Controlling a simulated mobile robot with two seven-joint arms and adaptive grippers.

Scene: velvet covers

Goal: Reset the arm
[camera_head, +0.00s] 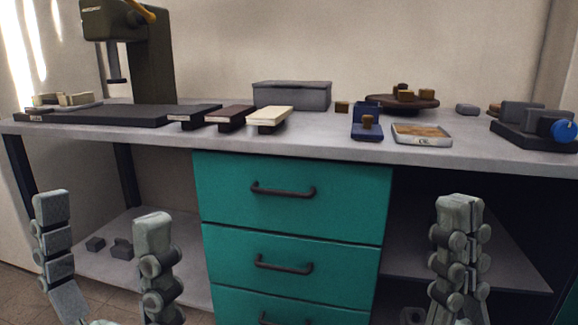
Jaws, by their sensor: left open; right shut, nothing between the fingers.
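My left gripper (101,222) is at the lower left, in front of the workbench. Its two grey fingers stand upright, wide apart, with nothing between them. My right gripper (459,208) is at the lower right, also in front of the bench. Its fingers point up and are closed together with nothing held. Both grippers appear lower than the benchtop and apart from everything on it. The lower parts of both arms are cut off by the bottom edge.
A grey workbench (330,148) carries a dark press (150,60), several small blocks, a grey box (291,96), a blue stand (366,128), a tray (422,134) and a round dark stand (385,103). Teal drawers (290,205) are shut. A lower shelf (185,262) holds small dark pieces.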

